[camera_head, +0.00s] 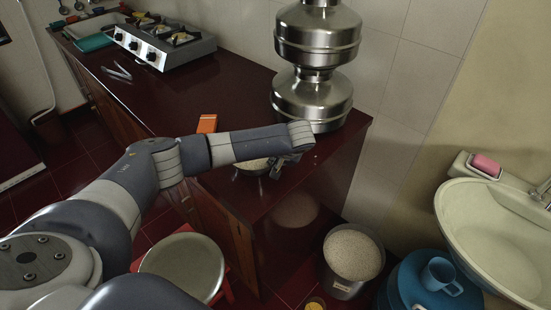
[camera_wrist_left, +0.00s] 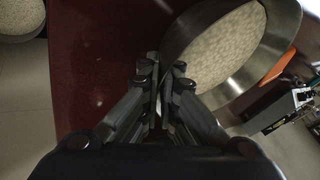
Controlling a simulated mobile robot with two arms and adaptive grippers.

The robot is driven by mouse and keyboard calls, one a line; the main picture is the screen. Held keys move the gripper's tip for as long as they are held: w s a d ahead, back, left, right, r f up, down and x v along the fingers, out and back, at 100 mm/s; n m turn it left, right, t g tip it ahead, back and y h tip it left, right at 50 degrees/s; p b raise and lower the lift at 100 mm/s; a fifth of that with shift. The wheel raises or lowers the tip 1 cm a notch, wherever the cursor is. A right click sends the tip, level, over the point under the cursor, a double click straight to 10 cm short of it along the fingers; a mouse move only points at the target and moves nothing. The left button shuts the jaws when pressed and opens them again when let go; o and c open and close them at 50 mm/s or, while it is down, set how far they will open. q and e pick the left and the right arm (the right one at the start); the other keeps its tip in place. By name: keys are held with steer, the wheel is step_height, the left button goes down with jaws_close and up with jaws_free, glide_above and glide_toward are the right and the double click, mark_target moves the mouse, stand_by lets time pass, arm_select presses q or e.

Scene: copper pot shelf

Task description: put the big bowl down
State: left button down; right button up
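The big bowl (camera_head: 254,165) is a metal bowl with pale, grainy contents, at the counter's near right part in the head view. My left gripper (camera_head: 284,164) is at its right side and hides part of it. In the left wrist view the bowl (camera_wrist_left: 282,62) is large at the upper right. The left gripper's fingers (camera_wrist_left: 160,85) are closed together on its near rim. I cannot tell whether the bowl's base touches the counter. My right gripper is not in view.
The dark red counter (camera_head: 240,93) has free room behind the bowl. An orange block (camera_head: 207,124) lies behind it. Stacked metal pots (camera_head: 312,95) stand at the back right, a stove (camera_head: 165,42) farther left. A grain-filled bucket (camera_head: 352,254) stands on the floor beyond the counter's edge.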

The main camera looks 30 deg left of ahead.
arm_select(q)
steer(key=shift+f, duration=0.15)
steer(key=c, duration=1.8)
jaws_free()
